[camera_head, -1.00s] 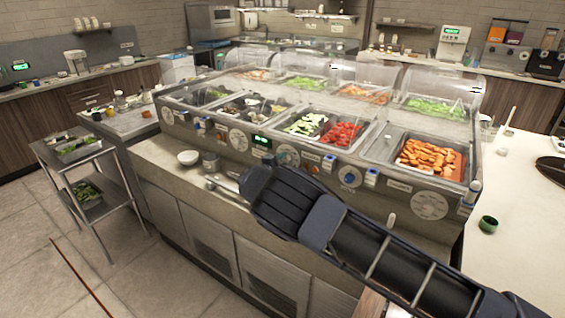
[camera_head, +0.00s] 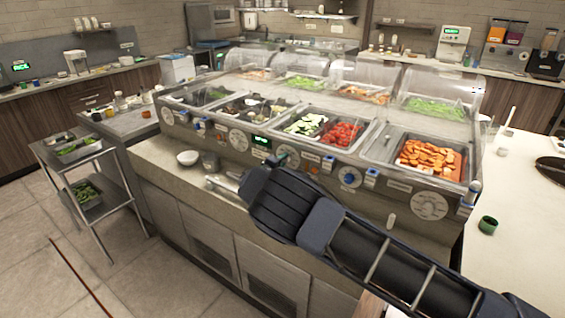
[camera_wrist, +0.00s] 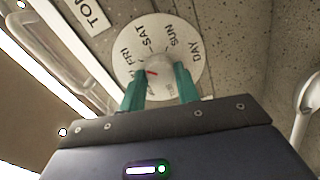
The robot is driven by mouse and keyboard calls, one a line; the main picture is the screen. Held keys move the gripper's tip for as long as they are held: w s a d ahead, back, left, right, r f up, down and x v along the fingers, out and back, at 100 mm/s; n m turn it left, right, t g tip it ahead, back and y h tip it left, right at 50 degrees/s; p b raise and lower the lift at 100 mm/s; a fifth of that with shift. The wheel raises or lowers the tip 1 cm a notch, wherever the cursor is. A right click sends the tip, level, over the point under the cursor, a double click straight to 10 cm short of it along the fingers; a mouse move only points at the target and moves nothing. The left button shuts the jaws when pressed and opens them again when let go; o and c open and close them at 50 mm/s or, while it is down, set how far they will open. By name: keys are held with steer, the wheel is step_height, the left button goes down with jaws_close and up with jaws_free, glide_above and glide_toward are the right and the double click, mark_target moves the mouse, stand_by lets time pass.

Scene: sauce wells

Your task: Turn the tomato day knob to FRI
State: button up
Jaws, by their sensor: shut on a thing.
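The tomato day knob (camera_wrist: 163,75) is in the middle of a round white dial (camera_wrist: 185,48) in the wrist view. FRI, SAT, SUN and DAY are readable; the lower lettering is partly hidden behind my fingers. A small red mark on the knob points left, roughly toward FRI; I cannot tell if it lines up exactly. My gripper (camera_wrist: 161,87) is shut on the knob, one teal finger on each side. In the head view my gripper (camera_head: 285,158) is at the counter's front panel and hides most of this dial. A label starting "TO" (camera_wrist: 88,13) is beside it.
The sauce counter's panel holds other dials, among them a blue knob (camera_head: 349,177) and a large white dial (camera_head: 429,205). A tomato tray (camera_head: 343,133) is above. A white bowl (camera_head: 188,157) and a metal cup (camera_head: 210,161) stand on the ledge at left.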

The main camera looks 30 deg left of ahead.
steer(key=shift+f, duration=0.1)
steer(key=o, duration=1)
steer(key=shift+c, duration=0.2)
steer(key=shift+s, duration=0.1)
steer(key=s, duration=1)
steer(key=shift+s+r, duration=0.3)
